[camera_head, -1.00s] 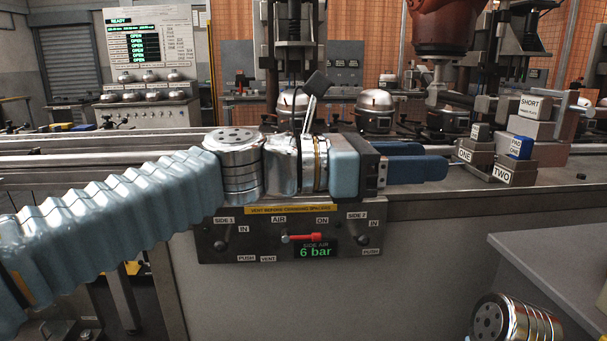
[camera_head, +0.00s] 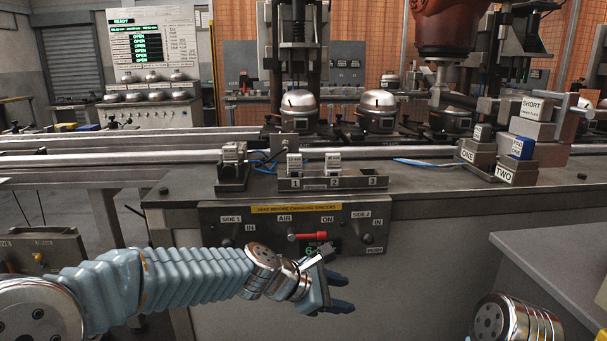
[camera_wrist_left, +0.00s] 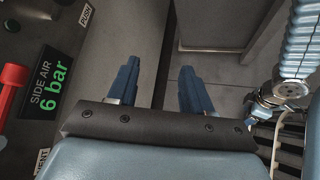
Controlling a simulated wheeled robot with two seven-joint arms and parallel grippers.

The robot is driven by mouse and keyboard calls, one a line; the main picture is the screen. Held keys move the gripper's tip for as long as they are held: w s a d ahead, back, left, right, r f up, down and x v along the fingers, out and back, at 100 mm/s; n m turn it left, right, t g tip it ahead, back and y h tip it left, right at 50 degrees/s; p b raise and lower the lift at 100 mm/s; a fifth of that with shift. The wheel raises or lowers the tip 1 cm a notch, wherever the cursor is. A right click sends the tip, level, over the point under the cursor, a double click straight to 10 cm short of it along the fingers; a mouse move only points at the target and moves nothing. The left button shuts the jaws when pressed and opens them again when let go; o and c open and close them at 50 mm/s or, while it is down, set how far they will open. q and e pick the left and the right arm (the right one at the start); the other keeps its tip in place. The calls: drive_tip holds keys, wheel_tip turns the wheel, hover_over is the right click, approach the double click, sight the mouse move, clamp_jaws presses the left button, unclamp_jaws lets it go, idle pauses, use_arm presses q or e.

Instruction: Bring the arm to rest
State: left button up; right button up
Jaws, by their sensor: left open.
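My left arm comes in from the left in the head view, and its gripper (camera_head: 340,293) hangs low in front of the bench, below the air panel (camera_head: 290,222). Its two blue fingers are apart with nothing between them. In the left wrist view the open fingers (camera_wrist_left: 160,90) point over the grey bench front and floor. The panel's green "6 bar" display (camera_wrist_left: 50,88) and red lever (camera_wrist_left: 12,85) are close at the left there. In the head view my arm partly covers the display. Only a metal part of my right arm shows at the lower right; its gripper is out of the picture.
The bench top holds a rack (camera_head: 333,182) with slots numbered 1 to 3. Grey blocks labelled ONE (camera_head: 468,156) and TWO (camera_head: 503,173) stand to the right. A grey surface (camera_head: 560,255) juts out at the right. Domed compressors (camera_head: 300,103) stand behind.

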use_arm(q)
drive_tip(key=s+a+f+m+g+y, duration=0.15)
drive_tip(key=a+f, duration=0.25)
drive_tip(key=f, duration=0.5)
drive_tip(key=s+a+f+m+y, duration=0.25)
drive_tip(key=a+f, duration=0.25)
drive_tip(key=f, duration=0.4)
drive_tip(key=s+a+f+m+g+y, duration=0.1)
drive_tip(key=s+a+f+m, duration=0.2)
drive_tip(key=f, duration=0.6)
drive_tip(key=s+a+f+m, duration=0.3)
drive_tip(key=s+f, duration=0.3)
drive_tip(key=s+a+f+m+g+y, duration=0.1)
drive_tip(key=s+a+f+m, duration=0.2)
drive_tip(key=s+f, duration=0.3)
drive_tip(key=shift+s+a+m+p, duration=0.4)
drive_tip(key=shift+s+m+p, duration=0.05)
drive_tip(key=shift+s+m, duration=0.3)
